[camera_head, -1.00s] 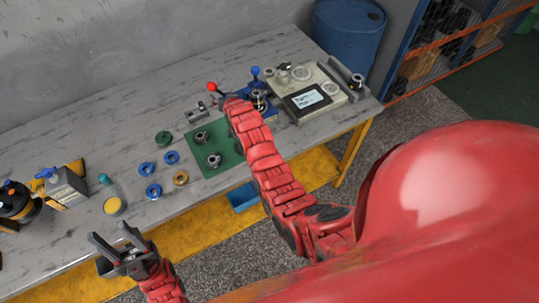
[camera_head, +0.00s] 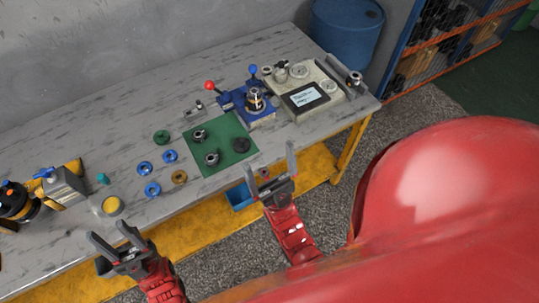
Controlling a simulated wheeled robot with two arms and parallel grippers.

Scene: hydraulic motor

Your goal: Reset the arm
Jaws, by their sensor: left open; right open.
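My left gripper (camera_head: 116,247) is open and empty in front of the table's front edge at the lower left. My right gripper (camera_head: 270,168) is open and empty, its fingers pointing up, off the table's front edge and to the right of the green mat (camera_head: 228,168). My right arm (camera_head: 289,228) is drawn back toward my body and stands clear of the table top. Neither gripper touches anything.
The blue fixture (camera_head: 262,116) with a metal part in it stands behind the mat. A beige device with a screen (camera_head: 305,97) is to its right. Metal parts and a dark disc lie on the mat, with several rings (camera_head: 152,190) to the left. A blue bin (camera_head: 239,197) is below.

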